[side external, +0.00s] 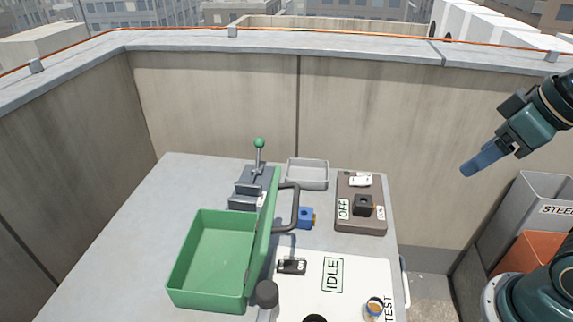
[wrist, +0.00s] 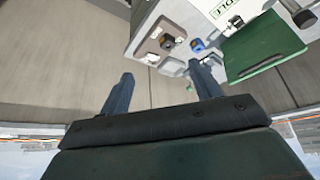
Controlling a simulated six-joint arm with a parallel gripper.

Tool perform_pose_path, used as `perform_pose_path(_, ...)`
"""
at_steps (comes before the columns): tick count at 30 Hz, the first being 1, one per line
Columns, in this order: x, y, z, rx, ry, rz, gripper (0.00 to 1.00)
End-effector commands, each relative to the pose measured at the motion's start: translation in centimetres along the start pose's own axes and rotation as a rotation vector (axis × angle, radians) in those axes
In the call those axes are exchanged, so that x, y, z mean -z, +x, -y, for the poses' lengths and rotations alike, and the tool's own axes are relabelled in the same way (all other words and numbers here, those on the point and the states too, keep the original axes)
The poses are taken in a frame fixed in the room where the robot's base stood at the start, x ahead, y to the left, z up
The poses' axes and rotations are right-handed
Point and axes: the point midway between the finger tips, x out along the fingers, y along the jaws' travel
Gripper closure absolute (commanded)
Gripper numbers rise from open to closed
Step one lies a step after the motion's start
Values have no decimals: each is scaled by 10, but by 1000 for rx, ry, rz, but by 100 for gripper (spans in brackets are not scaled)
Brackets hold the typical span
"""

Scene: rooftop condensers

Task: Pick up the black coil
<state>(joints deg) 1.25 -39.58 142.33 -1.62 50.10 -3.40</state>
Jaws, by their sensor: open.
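A small black block with a round hole in its top, which looks like the black coil (side external: 363,205), sits on a brown-grey box (side external: 347,221) marked OFF at the right of the table. It also shows small in the wrist view (wrist: 167,41), on the same box. My gripper (side external: 468,168) is up in the air to the right of the table, well apart from the block. In the wrist view its two fingers (wrist: 161,70) are spread with nothing between them.
A green open case (side external: 213,262) with its lid upright fills the middle of the table (side external: 160,200). A blue block (side external: 306,217), a grey tray (side external: 307,174) and a green-knobbed lever (side external: 259,144) stand nearby. A grey bin (side external: 535,195) stands right, beyond the table.

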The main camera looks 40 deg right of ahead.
Motion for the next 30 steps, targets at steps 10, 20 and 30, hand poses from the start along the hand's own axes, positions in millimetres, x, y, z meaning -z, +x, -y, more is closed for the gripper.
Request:
perform_pose_path(10,37,41,-3,61,-221,69,36)
perform_pose_path(20,66,95,-11,169,-436,102,36)
perform_pose_path(30,83,152,-22,288,-604,86,36)
